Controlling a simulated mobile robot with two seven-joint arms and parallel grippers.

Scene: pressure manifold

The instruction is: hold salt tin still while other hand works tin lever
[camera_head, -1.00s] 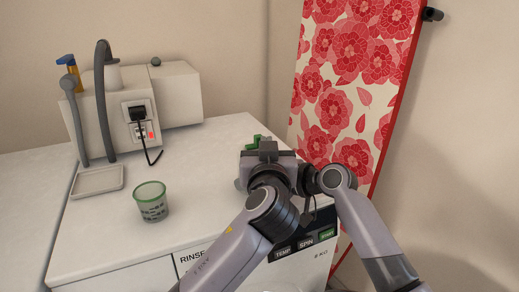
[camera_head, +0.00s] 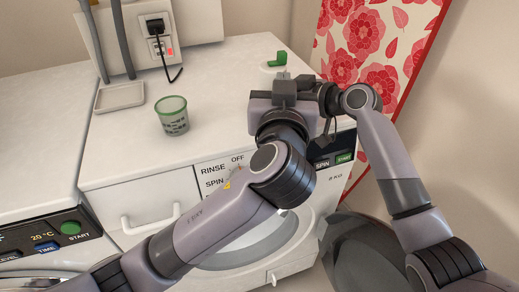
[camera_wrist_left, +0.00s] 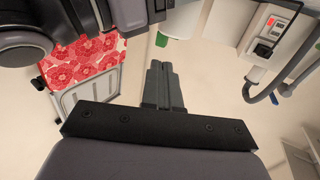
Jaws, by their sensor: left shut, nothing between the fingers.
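A green lever-like piece (camera_head: 277,60) sits on a low white round body, apparently the salt tin (camera_head: 268,68), at the back right of the white machine top. Its green part (camera_wrist_left: 161,40) also shows in the left wrist view, beyond my fingertips. My left gripper (camera_head: 284,90) is in front of the tin in the head view, covering the surface just before it. Its dark fingers (camera_wrist_left: 160,68) are shut together with nothing between them and apart from the green part. My right gripper (camera_head: 312,88) is beside the left one, largely hidden; its jaws cannot be made out.
A clear cup with a green rim (camera_head: 172,116) stands on the machine top, left of my arms. A shallow grey tray (camera_head: 119,97) lies behind it. A plug and cable (camera_head: 160,40) hang from a white unit at the back. A red floral panel (camera_head: 372,45) stands at right.

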